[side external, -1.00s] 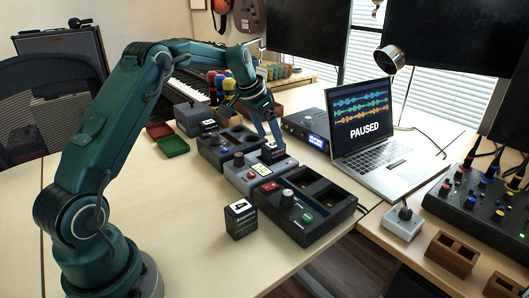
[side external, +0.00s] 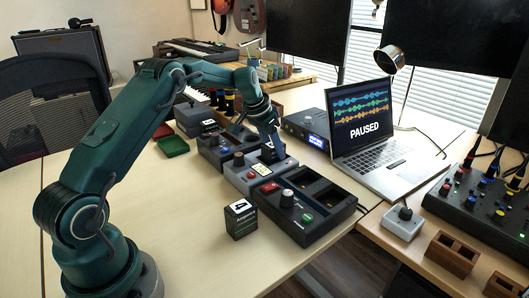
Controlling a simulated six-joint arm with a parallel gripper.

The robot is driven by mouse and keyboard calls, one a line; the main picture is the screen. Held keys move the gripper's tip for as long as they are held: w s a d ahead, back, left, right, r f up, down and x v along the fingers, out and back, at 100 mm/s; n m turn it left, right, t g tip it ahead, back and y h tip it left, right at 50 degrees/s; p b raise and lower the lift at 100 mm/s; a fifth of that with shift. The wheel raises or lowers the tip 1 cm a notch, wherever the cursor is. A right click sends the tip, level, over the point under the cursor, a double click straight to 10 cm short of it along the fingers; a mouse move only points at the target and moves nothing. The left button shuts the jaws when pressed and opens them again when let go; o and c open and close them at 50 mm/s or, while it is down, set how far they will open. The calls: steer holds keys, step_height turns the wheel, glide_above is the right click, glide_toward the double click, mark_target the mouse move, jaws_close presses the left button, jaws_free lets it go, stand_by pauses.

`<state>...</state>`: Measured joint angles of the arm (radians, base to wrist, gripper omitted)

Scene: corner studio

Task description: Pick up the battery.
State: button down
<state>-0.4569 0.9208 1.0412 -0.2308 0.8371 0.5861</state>
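A black battery block (side external: 240,219) with a white "4" on its label stands upright on the table, in front of the devices. Another dark block with a white mark (side external: 268,154) sits in the slot area of the middle grey device (side external: 243,178). My gripper (side external: 275,150) points down at this block, with its fingers close beside it. I cannot tell whether the fingers touch it or how far apart they are. A third dark block with a white mark (side external: 209,126) shows at the left device (side external: 222,150).
The right device (side external: 305,210) has a knob, buttons and dark open slots. A green tray (side external: 173,147) and a red tray (side external: 161,131) lie at the left. A laptop (side external: 375,150) stands at the right.

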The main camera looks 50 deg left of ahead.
steer(key=shift+r, duration=0.15)
steer(key=shift+r, duration=1.4)
steer(key=s+a+r, duration=0.7)
steer(key=s+r, duration=0.1)
steer(key=shift+s+a, duration=0.35)
steer(key=shift+a, duration=0.05)
